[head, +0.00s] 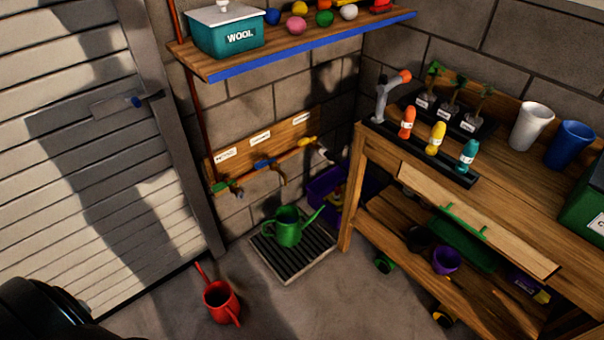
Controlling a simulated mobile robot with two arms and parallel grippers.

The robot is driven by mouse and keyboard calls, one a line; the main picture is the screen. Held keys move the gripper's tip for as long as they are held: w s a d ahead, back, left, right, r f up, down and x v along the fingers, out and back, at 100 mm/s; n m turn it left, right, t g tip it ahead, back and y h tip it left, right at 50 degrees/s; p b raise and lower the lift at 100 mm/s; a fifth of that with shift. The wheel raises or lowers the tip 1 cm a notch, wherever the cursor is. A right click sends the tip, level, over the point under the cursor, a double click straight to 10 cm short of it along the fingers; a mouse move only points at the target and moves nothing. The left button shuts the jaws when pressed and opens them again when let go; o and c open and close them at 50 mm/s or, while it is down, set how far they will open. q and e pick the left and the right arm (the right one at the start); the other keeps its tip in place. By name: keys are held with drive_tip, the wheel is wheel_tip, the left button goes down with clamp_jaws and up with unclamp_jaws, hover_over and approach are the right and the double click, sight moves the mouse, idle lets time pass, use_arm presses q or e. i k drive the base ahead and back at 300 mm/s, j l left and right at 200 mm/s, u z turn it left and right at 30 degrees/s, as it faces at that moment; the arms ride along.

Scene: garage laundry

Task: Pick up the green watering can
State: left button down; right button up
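The green watering can (286,229) stands upright on a dark slatted drain grate (296,262) on the floor, below a row of wall taps. Its spout points up to the right. A red watering can (221,302) stands on the bare floor, nearer to me and to the left, apart from the green one. Neither of my grippers shows in the head view. A dark rounded shape fills the lower left corner; I cannot tell what part it is.
A wooden workbench (362,152) with bottles, cups and plants stands on the right. A wall shelf (300,52) with a wool box (228,38) hangs above the taps (265,163). A purple crate (327,187) sits behind the grate. The floor before the grate is clear.

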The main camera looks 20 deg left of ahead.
sight(289, 228)
drive_tip(key=u, duration=0.9)
